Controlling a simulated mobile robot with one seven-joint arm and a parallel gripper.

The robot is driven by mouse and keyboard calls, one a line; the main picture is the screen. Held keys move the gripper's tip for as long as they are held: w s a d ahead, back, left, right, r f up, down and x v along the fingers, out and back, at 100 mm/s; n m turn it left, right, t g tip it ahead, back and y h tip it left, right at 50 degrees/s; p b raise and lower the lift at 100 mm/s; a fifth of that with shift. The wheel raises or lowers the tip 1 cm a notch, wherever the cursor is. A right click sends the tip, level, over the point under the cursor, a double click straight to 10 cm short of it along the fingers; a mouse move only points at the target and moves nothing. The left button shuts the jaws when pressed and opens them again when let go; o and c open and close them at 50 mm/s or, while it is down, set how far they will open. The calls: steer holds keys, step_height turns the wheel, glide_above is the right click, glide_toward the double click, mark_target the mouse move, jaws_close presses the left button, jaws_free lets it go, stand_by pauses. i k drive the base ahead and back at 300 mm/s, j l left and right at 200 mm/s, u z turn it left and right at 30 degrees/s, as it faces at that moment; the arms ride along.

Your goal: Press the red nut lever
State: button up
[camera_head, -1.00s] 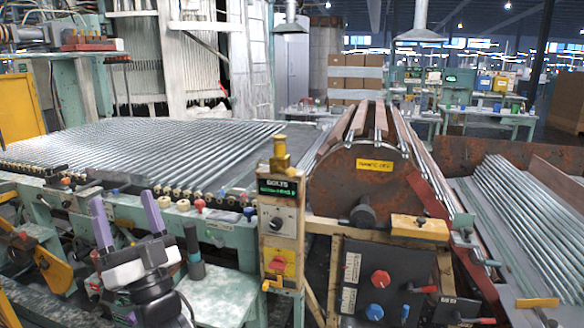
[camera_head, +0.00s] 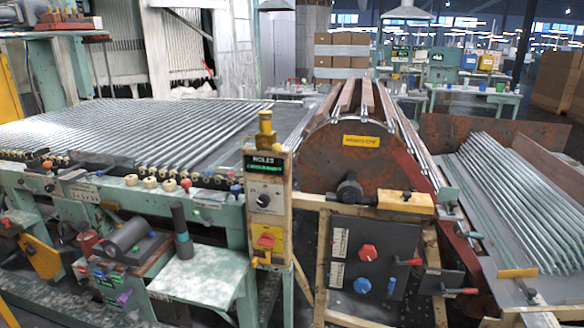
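Two levers with red handles show at the lower right. The upper red-handled lever (camera_head: 409,262) sticks out to the right of a dark control panel (camera_head: 348,272). The lower red-handled lever (camera_head: 461,291) sticks out from a small dark box (camera_head: 440,281) beside that panel, and its label is too small to read. I cannot tell for sure which one is the red nut lever. Both look free, with nothing touching them. My gripper is not in view.
The panel also has a red knob (camera_head: 367,252) and a blue knob (camera_head: 362,286). A wooden post with a red switch (camera_head: 266,240) stands to its left. A rusty drum (camera_head: 325,165) is above, a tray of metal tubes (camera_head: 515,200) at right. A pale green table (camera_head: 200,278) stands at lower left.

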mark_target(397, 264)
steer(key=i+l, duration=0.25)
steer(key=i, duration=0.2)
steer(key=i+l, duration=0.55)
steer(key=i, duration=0.3)
